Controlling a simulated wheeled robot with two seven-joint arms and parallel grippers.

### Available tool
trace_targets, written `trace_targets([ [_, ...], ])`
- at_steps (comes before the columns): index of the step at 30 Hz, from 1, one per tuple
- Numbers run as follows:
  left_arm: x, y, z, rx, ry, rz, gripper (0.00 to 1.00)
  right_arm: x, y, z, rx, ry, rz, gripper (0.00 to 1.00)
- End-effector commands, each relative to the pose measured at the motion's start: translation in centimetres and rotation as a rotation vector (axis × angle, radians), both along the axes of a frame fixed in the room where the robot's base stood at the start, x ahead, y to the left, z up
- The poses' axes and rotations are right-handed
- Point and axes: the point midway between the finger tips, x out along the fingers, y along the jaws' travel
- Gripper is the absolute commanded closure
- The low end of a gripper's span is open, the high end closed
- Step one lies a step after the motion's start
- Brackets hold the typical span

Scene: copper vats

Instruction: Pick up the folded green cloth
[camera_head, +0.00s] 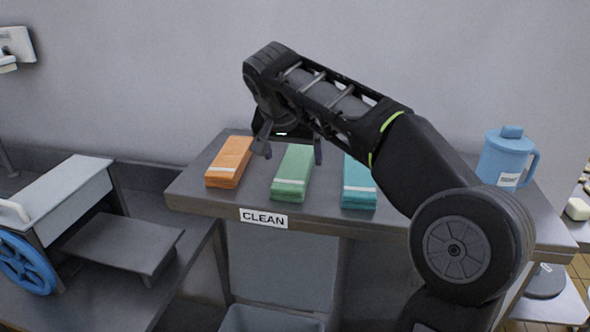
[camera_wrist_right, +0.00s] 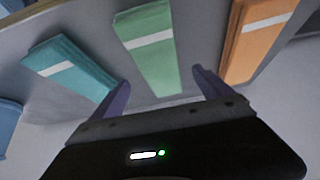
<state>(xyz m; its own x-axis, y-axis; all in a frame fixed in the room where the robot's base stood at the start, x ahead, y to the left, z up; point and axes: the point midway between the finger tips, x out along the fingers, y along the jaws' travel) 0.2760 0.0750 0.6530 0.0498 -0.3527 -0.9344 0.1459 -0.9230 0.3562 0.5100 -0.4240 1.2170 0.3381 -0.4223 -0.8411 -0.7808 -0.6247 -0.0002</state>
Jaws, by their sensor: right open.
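The folded green cloth (camera_head: 292,177) lies on the grey shelf between an orange cloth and a teal cloth, with a pale band across it. In the right wrist view the green cloth (camera_wrist_right: 151,50) is in the middle, beyond the fingertips. My right gripper (camera_head: 290,153) is open and empty, over the far end of the green cloth; its two fingers also show in the right wrist view (camera_wrist_right: 160,90), one to each side of the cloth's end. I cannot tell how high the fingers are above it. My left gripper is not in view.
The orange cloth (camera_head: 230,161) and teal cloth (camera_head: 358,187) lie close on either side. A blue jug (camera_head: 506,157) stands on the shelf (camera_head: 330,215) at the right. A "CLEAN" label (camera_head: 263,218) marks the front edge. A machine with a blue wheel (camera_head: 25,264) stands at left.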

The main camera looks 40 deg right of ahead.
Motion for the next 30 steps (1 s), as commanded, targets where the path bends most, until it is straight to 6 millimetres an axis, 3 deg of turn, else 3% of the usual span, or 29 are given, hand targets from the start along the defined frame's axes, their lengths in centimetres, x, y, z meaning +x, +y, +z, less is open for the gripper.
trace_targets([
  [9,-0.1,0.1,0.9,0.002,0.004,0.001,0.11,1.4,-1.6,-3.4,0.001,0.0,-0.001,0.1],
  [27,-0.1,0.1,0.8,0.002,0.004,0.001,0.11,1.5,-1.6,-3.6,0.0,0.0,0.0,0.1],
  [30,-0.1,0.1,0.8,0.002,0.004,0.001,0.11,1.5,-1.6,-3.6,0.0,0.0,0.0,0.17],
])
